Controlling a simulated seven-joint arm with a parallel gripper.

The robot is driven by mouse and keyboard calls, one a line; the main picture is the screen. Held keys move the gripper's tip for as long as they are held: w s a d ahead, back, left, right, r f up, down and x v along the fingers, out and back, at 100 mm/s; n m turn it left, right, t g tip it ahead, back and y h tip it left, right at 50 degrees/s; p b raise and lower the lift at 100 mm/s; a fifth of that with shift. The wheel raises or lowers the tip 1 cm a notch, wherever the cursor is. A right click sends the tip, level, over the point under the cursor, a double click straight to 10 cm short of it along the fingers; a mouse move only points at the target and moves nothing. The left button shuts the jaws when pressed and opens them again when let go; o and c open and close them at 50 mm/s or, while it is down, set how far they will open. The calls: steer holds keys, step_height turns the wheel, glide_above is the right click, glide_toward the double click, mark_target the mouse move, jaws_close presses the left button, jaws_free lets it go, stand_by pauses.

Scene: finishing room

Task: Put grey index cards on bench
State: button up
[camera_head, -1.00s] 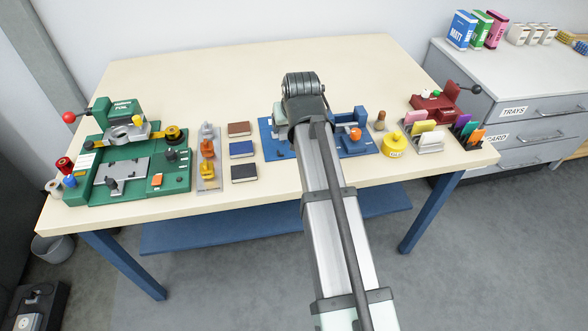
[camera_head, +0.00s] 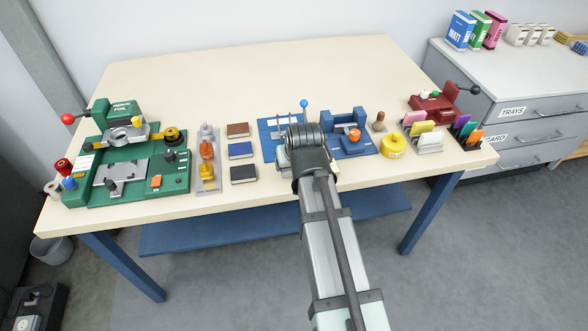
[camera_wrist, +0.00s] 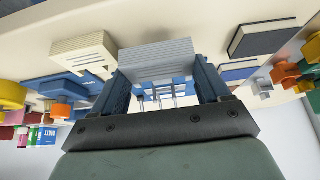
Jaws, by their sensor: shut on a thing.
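The grey index cards (camera_wrist: 157,62) are a squared stack held between the two blue fingers of my gripper (camera_wrist: 160,74) in the wrist view. The gripper is shut on the stack's sides. In the head view my wrist (camera_head: 306,148) is over the front middle of the bench (camera_head: 240,75) and hides the fingers and most of what is below. The bench has a pale cream top. I cannot tell whether the stack touches it.
A cream card stack (camera_wrist: 85,54) lies beside the held stack in the wrist view. A blue press (camera_head: 345,138) and blue plate (camera_head: 272,126) stand behind. Books (camera_head: 242,150) lie left, a yellow tin (camera_head: 393,146) right. The bench's back middle is clear.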

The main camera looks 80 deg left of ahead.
steer(key=shift+f, duration=1.5)
steer(key=shift+f, duration=0.15)
steer(key=o, duration=0.8)
steer(key=v, duration=1.2)
